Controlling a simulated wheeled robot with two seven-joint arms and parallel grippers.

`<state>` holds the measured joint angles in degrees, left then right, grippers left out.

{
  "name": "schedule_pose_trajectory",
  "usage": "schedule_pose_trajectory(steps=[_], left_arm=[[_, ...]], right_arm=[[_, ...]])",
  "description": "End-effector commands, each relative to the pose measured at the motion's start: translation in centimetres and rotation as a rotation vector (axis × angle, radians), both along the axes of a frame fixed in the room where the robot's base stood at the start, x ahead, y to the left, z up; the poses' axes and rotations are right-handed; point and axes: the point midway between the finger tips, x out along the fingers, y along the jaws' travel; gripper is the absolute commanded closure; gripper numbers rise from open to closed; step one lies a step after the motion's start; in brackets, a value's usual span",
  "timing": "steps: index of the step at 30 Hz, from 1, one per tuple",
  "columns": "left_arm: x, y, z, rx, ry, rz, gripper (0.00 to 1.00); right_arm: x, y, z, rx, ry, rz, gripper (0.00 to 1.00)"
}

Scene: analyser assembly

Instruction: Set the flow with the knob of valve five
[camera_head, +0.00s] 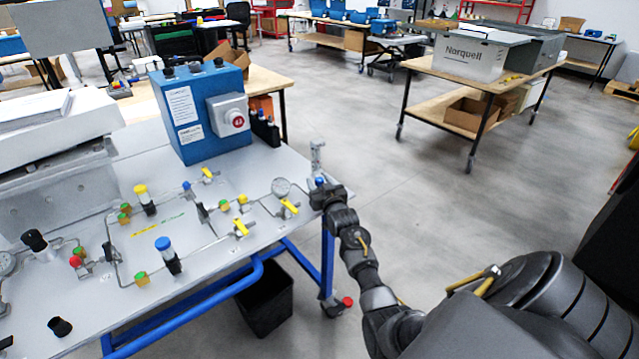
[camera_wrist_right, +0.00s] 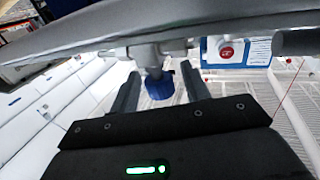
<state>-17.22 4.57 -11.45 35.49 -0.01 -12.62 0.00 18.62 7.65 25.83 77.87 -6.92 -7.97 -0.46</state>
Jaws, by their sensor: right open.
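A blue knob (camera_head: 319,181) sits on a metal fitting at the right end of the panel's pipework. I cannot read a label that marks it as valve five. My right gripper (camera_head: 320,193) is at this knob, its arm reaching in from the lower right. In the right wrist view the blue knob (camera_wrist_right: 160,87) lies between the two dark fingers of the open right gripper (camera_wrist_right: 158,80), with gaps on both sides. My left gripper is in neither view.
The panel table (camera_head: 210,265) carries thin pipes, yellow-handled valves (camera_head: 290,206), a round gauge (camera_head: 281,187) and other blue-topped valves (camera_head: 167,254). A blue box with a red knob (camera_head: 205,110) stands behind. The floor right of the table is clear.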

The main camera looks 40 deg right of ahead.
Motion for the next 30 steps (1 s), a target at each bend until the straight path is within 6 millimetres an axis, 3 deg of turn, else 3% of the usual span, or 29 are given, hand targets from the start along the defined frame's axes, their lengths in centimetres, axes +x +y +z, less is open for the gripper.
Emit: schedule_pose_trajectory(steps=[8, 18, 23, 30], left_arm=[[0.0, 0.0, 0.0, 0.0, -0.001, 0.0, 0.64], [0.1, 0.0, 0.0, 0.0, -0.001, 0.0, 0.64], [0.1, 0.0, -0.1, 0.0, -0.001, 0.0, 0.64], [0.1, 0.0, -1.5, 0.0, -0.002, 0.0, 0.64]], right_arm=[[0.1, 0.0, 0.0, 0.0, 0.001, 0.0, 0.55], [0.1, 0.0, 0.0, 0.0, 0.001, 0.0, 0.96], [0.1, -0.3, 0.0, -0.008, 0.0, 0.052, 0.96], [0.1, -0.4, -0.3, -0.011, 0.003, 0.312, 0.96]])
